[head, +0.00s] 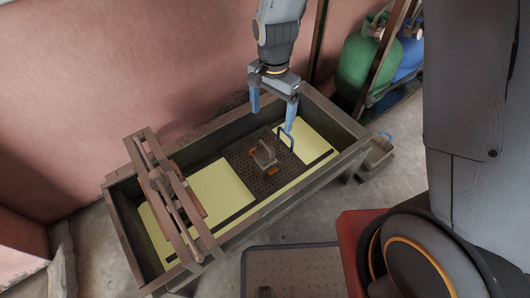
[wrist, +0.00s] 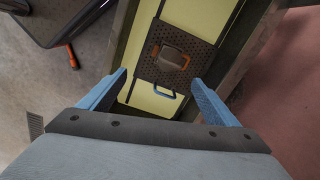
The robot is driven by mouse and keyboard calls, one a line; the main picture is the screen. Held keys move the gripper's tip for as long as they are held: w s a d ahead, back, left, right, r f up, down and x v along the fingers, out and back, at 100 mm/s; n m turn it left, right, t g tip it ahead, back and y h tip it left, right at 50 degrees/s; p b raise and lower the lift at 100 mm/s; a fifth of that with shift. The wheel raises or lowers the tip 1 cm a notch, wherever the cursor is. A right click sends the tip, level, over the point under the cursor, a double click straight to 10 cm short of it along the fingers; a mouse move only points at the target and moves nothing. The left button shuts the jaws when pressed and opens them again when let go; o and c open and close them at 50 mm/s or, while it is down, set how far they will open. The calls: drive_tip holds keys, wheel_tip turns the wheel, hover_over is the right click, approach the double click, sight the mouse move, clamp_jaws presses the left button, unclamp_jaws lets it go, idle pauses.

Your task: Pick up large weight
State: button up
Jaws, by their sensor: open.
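A grey block-shaped weight (head: 265,155) rests on a dark perforated plate (head: 245,170) inside a long trough; orange parts show beside it. The weight also shows in the wrist view (wrist: 172,56), beyond my fingertips. A blue handle (head: 287,141) stands up at the plate's edge, and in the wrist view it (wrist: 165,93) lies between my fingers. My gripper (head: 272,121), with blue fingers, is open and empty above the trough's far right part. It is apart from the weight. In the wrist view my gripper (wrist: 160,77) spans the handle's width.
The trough's raised wooden rim (head: 335,112) surrounds the plate and yellow sheets (head: 222,187). A wooden beam frame (head: 165,195) crosses its left end. A small grey container (head: 380,155) stands right of the trough. Green (head: 362,58) and blue (head: 408,58) gas cylinders stand behind. A pink wall is close behind.

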sight(265, 145)
drive_tip(key=w+f+m, duration=0.1)
drive_tip(key=f, duration=0.4)
drive_tip(key=w+a+f+m+b, duration=0.1)
drive_tip(key=f+m, duration=0.1)
drive_tip(key=f, duration=0.4)
drive_tip(key=w+f+m, duration=0.1)
drive_tip(key=f, duration=0.5)
drive_tip(key=shift+w+a+m+b, duration=0.15)
drive_tip(key=shift+a+m+b, duration=0.05)
drive_tip(key=shift+m+b, duration=0.1)
drive_tip(key=f+b, duration=0.1)
drive_tip(key=f, duration=0.4)
drive_tip(key=shift+w+a+f+b, duration=0.15)
drive_tip(key=shift+w+b, duration=0.05)
drive_tip(key=shift+b, duration=0.15)
drive_tip(key=c, duration=2.1)
